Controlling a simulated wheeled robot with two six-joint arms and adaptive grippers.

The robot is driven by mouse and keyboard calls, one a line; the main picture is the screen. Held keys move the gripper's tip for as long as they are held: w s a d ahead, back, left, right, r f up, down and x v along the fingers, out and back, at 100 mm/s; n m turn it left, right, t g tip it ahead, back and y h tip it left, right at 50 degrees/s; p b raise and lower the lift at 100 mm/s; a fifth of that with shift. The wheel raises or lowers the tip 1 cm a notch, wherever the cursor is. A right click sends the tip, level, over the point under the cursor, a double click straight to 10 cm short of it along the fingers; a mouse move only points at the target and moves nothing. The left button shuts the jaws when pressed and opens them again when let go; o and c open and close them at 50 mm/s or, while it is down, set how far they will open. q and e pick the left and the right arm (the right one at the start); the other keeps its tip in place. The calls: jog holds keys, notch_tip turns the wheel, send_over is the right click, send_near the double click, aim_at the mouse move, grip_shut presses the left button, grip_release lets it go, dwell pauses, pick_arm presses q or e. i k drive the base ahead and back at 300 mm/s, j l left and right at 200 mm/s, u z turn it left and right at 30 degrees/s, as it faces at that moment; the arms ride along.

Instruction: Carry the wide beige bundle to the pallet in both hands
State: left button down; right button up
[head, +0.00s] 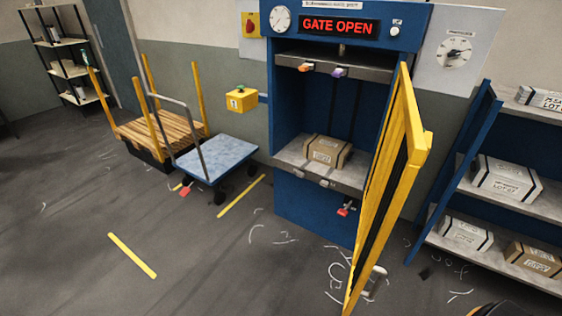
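A brown-beige bundle (328,150) with dark straps sits on the grey bed inside the blue press (322,204), whose yellow gate (388,190) stands open to the right. Another tan bundle (533,262) lies on the bottom shelf at the right edge; I cannot tell for certain which is the wide one. The wooden pallet (160,131) with yellow corner posts lies on the floor at the left, with no bundle on it.
A blue-topped cart (217,156) stands between pallet and press. Blue shelving (436,238) with pale bundles (505,177) is at the right. Pale strap scraps litter the floor by the gate. The floor at front left is open, with yellow marks (132,256).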

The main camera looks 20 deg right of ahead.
aim_at(334, 153)
jog(key=i+j, duration=0.3)
jog(key=i, duration=0.2)
jog(key=i+j, duration=0.3)
jog(key=i, duration=0.2)
jog(key=u, duration=0.05)
